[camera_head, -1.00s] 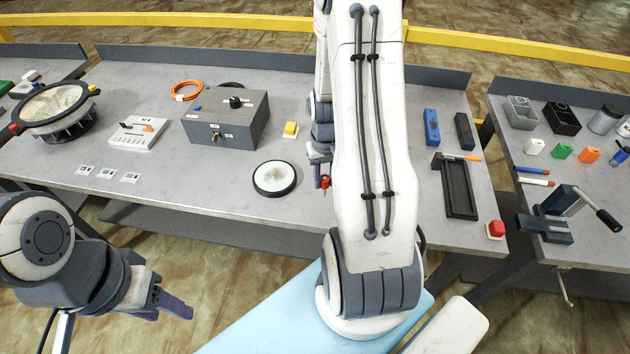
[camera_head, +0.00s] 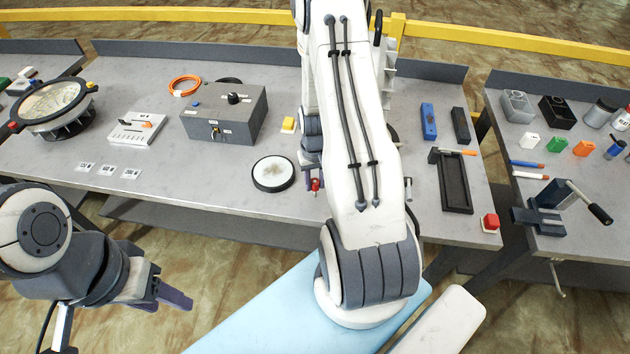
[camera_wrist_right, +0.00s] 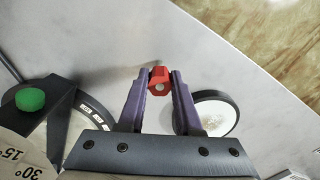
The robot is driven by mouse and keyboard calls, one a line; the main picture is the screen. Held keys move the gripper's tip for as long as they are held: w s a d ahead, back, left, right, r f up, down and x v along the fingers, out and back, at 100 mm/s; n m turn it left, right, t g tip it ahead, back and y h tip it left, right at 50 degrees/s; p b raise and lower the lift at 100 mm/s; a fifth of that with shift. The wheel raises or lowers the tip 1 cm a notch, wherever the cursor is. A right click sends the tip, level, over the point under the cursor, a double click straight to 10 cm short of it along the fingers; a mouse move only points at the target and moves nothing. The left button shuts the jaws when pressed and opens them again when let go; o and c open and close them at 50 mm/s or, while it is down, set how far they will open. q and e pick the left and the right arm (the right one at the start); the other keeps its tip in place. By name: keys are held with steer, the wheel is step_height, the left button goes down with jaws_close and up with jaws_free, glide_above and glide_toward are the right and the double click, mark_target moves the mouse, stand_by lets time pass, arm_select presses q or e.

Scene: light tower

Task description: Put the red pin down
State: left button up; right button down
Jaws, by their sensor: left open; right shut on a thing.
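The red pin (camera_wrist_right: 159,80) is held between the purple fingertips of my right gripper (camera_wrist_right: 159,84) in the right wrist view. In the head view the red pin (camera_head: 316,185) shows just left of my right arm, near the front edge of the grey table, right of the round white-topped disc. I cannot tell whether the pin touches the tabletop. My right gripper is mostly hidden behind my arm there. My left gripper (camera_head: 176,298) is empty, low in front of the table at the left.
The round disc (camera_head: 273,173) stands close left of the pin. A yellow block (camera_head: 289,124) and a grey box (camera_head: 224,115) are farther back. A green knob (camera_wrist_right: 31,99) shows in the wrist view.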

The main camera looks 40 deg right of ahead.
mark_target(315, 182)
steer(key=c, duration=0.6)
jaws_free()
steer(key=shift+r, duration=0.7)
step_height(315, 182, up, 11)
steer(key=b, duration=0.2)
steer(key=s+a+r+n, duration=0.1)
steer(key=a+r+n, duration=0.2)
steer(key=a, duration=0.6)
steer(key=a+r+n, duration=0.2)
steer(key=a+r, duration=0.1)
steer(key=a, duration=0.6)
steer(key=s+a+r+n, duration=0.2)
steer(key=s+a+n, duration=0.1)
steer(key=s+a, duration=0.3)
steer(key=s+a+r+n+y, duration=0.1)
steer(key=s+a+r+n, duration=0.1)
steer(key=s+a+n, duration=0.2)
steer(key=s+a, duration=0.3)
steer(key=s, duration=0.2)
steer(key=shift+s, duration=0.15)
